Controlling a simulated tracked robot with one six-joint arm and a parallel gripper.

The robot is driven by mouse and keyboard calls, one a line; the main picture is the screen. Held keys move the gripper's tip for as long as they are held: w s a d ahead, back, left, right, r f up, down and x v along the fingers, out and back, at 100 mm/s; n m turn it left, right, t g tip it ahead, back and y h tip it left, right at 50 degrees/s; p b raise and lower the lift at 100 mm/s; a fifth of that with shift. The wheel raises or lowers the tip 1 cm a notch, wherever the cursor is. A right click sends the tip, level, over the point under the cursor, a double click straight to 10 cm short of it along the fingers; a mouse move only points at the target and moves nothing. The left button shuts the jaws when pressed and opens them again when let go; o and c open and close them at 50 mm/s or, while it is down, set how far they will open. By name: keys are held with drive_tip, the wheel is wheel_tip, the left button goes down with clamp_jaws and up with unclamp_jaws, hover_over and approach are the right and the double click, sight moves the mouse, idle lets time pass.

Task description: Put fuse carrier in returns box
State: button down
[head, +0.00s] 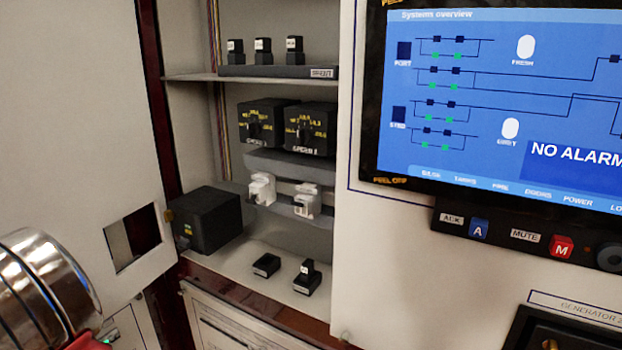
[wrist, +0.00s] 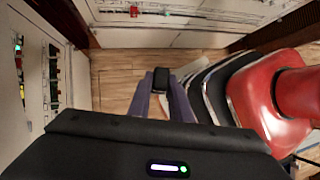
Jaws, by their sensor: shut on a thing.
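In the wrist view, the two purple-grey fingers of my gripper (wrist: 161,92) are shut on a small black block (wrist: 160,77), which looks like the fuse carrier. It is held over the wooden floor, clear of other things. My gripper is not in the head view. No box in either view can be read as the returns box.
In the head view, an open cabinet has an upper shelf (head: 190,78) with several small black carriers (head: 263,51) on a strip. Lower are a dark box (head: 207,220), white holders (head: 262,188) and black bases (head: 266,265). A screen (head: 500,100) is at right.

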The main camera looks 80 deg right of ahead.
drive_tip(key=w+a+f+m, duration=0.1)
drive_tip(key=w+a+f, duration=0.8)
drive_tip(key=w+a, duration=0.4)
drive_tip(key=shift+a+f+g+y, duration=0.15)
drive_tip(key=shift+a+g+y, duration=0.15)
drive_tip(key=shift+a, duration=0.2)
drive_tip(key=shift+a, duration=0.1)
